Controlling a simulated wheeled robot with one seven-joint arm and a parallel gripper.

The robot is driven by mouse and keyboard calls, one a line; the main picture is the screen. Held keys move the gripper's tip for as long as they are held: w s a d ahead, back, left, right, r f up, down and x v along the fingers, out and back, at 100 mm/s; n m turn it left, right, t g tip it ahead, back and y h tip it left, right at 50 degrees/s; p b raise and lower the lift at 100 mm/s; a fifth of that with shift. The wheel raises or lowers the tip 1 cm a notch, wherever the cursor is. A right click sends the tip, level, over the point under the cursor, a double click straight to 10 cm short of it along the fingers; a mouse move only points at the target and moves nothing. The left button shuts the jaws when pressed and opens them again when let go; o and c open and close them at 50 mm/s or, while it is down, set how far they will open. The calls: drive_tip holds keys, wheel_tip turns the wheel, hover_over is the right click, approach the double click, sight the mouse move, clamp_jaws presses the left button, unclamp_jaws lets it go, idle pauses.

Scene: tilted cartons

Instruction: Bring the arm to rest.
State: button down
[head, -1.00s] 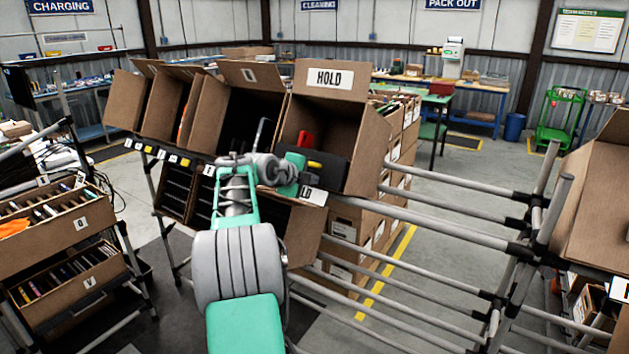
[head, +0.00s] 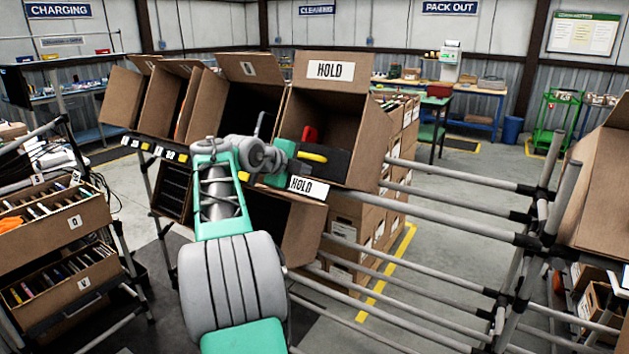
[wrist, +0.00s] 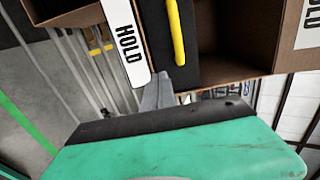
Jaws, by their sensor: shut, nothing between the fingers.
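My arm reaches up the middle of the head view. My gripper (head: 289,168) is in front of the tilted HOLD carton (head: 362,150), at its lower left front. In the wrist view the grey fingers (wrist: 158,90) are together and empty, below a black item with a yellow handle (wrist: 176,35). That black item (head: 334,165) lies in the carton's front opening, beside a red item (head: 309,134). The fingers look close to the carton's white HOLD label (wrist: 128,42); I cannot tell whether they touch it.
More tilted open cartons (head: 232,105) stand to the left on the same rack. Grey rack pipes (head: 455,220) run to the right, toward another carton (head: 600,190). Stacked cartons (head: 345,235) stand below. Bins of small goods (head: 60,245) are at the left. Open floor (head: 440,180) lies behind.

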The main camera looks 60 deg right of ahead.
drive_tip(key=v, duration=0.6)
drive_tip(key=w+a+f+n+t+y, duration=0.1)
drive_tip(key=w+a+f+n+y, duration=0.15)
drive_tip(key=f+n, duration=0.55)
drive_tip(key=w+a+f+n+y, duration=0.2)
drive_tip(key=w+a+f+n, duration=0.1)
drive_tip(key=f+n, duration=0.5)
drive_tip(key=s+a+f+n+y, duration=0.2)
drive_tip(key=a+f+n+y, duration=0.1)
drive_tip(key=a+f+n, duration=0.7)
drive_tip(key=s+a+f+n+y+p, duration=0.1)
drive_tip(key=s+a+n+y, duration=0.2)
drive_tip(key=a, duration=1.2)
drive_tip(key=s+a+f+n+y+p, duration=0.15)
drive_tip(key=s+a+n, duration=0.3)
drive_tip(key=a, duration=1.05)
drive_tip(key=w+a+r+n+t, duration=0.2)
drive_tip(key=a+r+n+t, duration=0.1)
drive_tip(key=a+r, duration=0.3)
drive_tip(key=a+p, duration=0.1)
drive_tip(key=a, duration=0.1)
drive_tip(key=shift+a+n, duration=0.35)
